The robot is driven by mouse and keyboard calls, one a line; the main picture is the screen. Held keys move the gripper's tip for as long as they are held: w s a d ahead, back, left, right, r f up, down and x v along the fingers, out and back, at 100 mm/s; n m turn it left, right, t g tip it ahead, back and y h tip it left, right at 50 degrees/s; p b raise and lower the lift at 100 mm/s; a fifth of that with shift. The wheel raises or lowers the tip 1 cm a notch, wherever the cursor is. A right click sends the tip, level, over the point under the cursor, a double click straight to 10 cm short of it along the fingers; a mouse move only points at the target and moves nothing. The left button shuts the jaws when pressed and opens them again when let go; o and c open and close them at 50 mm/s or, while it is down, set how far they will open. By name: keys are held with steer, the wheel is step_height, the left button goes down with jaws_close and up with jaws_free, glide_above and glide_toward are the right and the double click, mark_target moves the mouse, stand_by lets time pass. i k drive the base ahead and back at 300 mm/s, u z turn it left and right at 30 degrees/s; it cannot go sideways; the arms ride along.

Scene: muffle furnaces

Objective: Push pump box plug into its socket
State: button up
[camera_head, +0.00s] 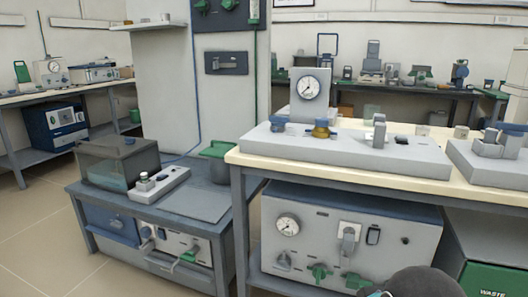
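I cannot tell for certain which unit is the pump box. A grey box with a dial gauge (405,261) stands under the cream-topped bench. Its front carries a pale plate with a grey plug-like fitting (348,240), a dark switch-like fitting (373,234) and green knobs (319,272). Another grey-fronted unit (167,243) under the lower table at left has a white plug-like fitting (147,241) and a green handle. Whether either fitting is seated in a socket is too small to tell. A dark rounded part at the bottom edge may be mine; my gripper's fingers do not show.
The cream bench (240,158) carries a grey base with a gauge (309,88) and small fittings. The lower table (205,204) holds a dark clear-sided box (118,160). A green waste bin (490,277) stands at right. Open floor (40,260) lies at left.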

mark_target(348, 239)
steer(key=z, duration=0.25)
steer(key=k, duration=1)
steer(key=z, duration=1.5)
steer(key=i, duration=0.8)
steer(key=u, duration=0.85)
steer(key=i, duration=0.8)
steer(key=u, duration=0.9)
